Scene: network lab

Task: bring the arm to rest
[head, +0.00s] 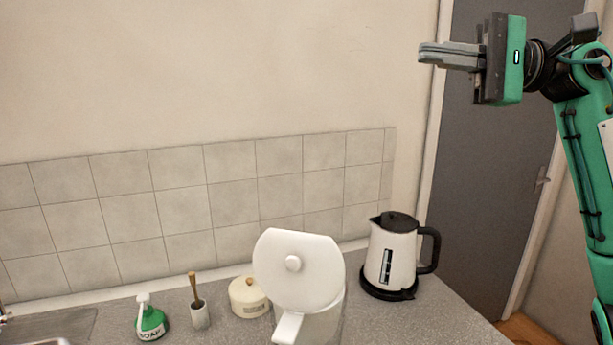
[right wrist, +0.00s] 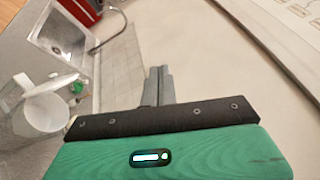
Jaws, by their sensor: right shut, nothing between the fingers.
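My right gripper (head: 422,54) is raised high at the upper right of the head view, in front of the grey door and the wall. Its fingers point left and are shut with nothing between them. In the right wrist view the two fingers (right wrist: 160,72) lie side by side, touching, over the pale wall. The right arm comes in from the right edge, green with dark joints. The gripper is well above the counter and touches nothing. My left gripper is not in either view.
On the grey counter (head: 447,325) stand a kettle (head: 392,258), a white lidded container (head: 300,270), a cream pot (head: 247,298), a brush holder (head: 200,316) and a green soap bottle (head: 152,322). A door (head: 490,170) is behind the arm. Space around the gripper is clear.

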